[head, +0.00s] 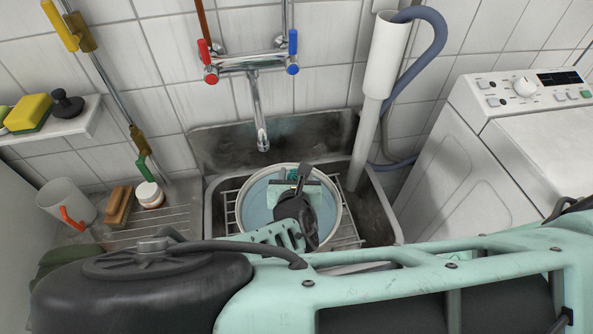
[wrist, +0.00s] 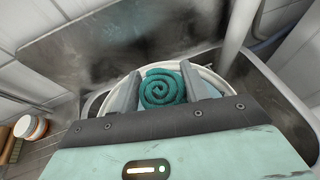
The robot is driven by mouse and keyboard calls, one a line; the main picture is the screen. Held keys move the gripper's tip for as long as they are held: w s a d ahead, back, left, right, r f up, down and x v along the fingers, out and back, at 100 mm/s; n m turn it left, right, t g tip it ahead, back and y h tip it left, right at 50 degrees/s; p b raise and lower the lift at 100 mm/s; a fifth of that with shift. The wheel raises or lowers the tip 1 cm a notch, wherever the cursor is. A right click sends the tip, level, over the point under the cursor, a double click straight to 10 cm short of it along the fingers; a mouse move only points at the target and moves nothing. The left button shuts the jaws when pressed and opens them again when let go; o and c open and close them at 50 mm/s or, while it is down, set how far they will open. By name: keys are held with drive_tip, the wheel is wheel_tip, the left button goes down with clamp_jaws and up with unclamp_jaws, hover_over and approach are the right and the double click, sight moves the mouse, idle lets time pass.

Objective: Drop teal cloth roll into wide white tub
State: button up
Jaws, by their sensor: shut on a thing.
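The teal cloth roll (wrist: 162,88) shows its spiral end in the wrist view, between the two grey fingers of my gripper (wrist: 161,81). My gripper is shut on it. In the head view only a small teal patch of the roll (head: 293,173) shows, mostly hidden by my gripper (head: 296,190). The wide white tub (head: 235,204) stands in the sink, with a pale blue inside. My gripper and the roll are over the tub in the head view; their height above it is hard to tell. The tub's rim (wrist: 217,78) shows behind the roll in the wrist view.
The tub stands on a wire rack in the metal sink (head: 377,205), under a tap (head: 260,125). A white standpipe (head: 368,140) rises at the sink's right. A mug (head: 66,203), brush (head: 118,207) and jar (head: 150,194) stand at left. A washing machine (head: 450,165) stands at right.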

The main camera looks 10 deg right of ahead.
drive_tip(key=shift+f+b, duration=2.55)
drive_tip(key=shift+f, duration=0.25)
drive_tip(key=o, duration=1.1)
drive_tip(key=shift+r, duration=0.1)
